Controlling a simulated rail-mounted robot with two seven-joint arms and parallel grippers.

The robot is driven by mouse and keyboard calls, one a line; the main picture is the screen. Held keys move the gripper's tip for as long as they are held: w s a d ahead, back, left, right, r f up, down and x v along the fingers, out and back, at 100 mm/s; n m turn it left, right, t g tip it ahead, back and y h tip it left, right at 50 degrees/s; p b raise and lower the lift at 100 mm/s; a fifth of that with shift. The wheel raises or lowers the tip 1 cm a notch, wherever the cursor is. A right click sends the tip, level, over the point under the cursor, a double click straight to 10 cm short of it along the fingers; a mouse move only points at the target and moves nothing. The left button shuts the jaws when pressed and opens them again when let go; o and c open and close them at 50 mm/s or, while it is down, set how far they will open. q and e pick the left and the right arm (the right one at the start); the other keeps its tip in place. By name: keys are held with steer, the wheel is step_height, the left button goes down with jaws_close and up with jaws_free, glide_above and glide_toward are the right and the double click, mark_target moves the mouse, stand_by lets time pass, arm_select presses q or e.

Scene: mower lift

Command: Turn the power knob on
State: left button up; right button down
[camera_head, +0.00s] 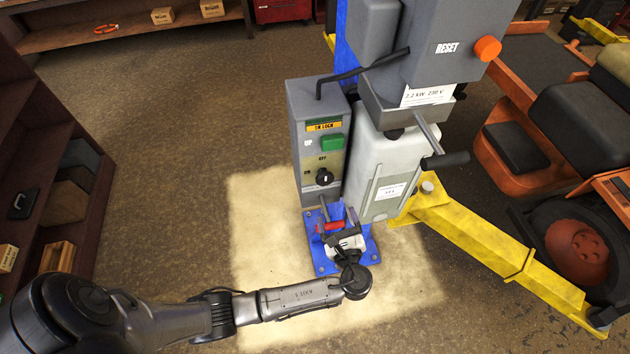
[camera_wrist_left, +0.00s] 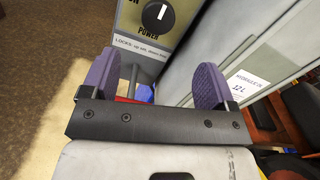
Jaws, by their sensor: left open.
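The power knob (camera_head: 325,176) is a black round knob on the front of the grey control box (camera_head: 301,135), with OFF above it and ON to its left. My left gripper (camera_head: 338,213) is below the knob, in front of the box. In the wrist view its two purple fingers (camera_wrist_left: 155,82) are apart with nothing between them, and the knob lies beyond them, untouched. My right gripper is not in view.
A green UP button (camera_head: 332,143) sits above the knob. A pale tank (camera_head: 385,165) stands close right of the box, with a lever handle (camera_head: 445,160) sticking out. A yellow lift arm (camera_head: 490,245) and an orange mower (camera_head: 520,150) are at right. Floor at left is clear.

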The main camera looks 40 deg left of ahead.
mark_target(326, 181)
arm_select(q)
steer(key=w+a+m+p, duration=0.1)
steer(key=w+a, duration=0.1)
steer(key=a, duration=0.1)
steer(key=w+a+m+p, duration=0.1)
steer(key=w+a, duration=0.1)
steer(key=a, duration=0.2)
steer(key=w+a, duration=0.2)
steer(key=a, duration=0.1)
steer(key=shift+w+a+m+p, duration=0.15)
steer(key=shift+w+m+p, duration=0.25)
steer(key=shift+w+a+f, duration=0.1)
steer(key=shift+w+a, duration=0.3)
steer(key=shift+a, duration=0.2)
steer(key=c, duration=0.9)
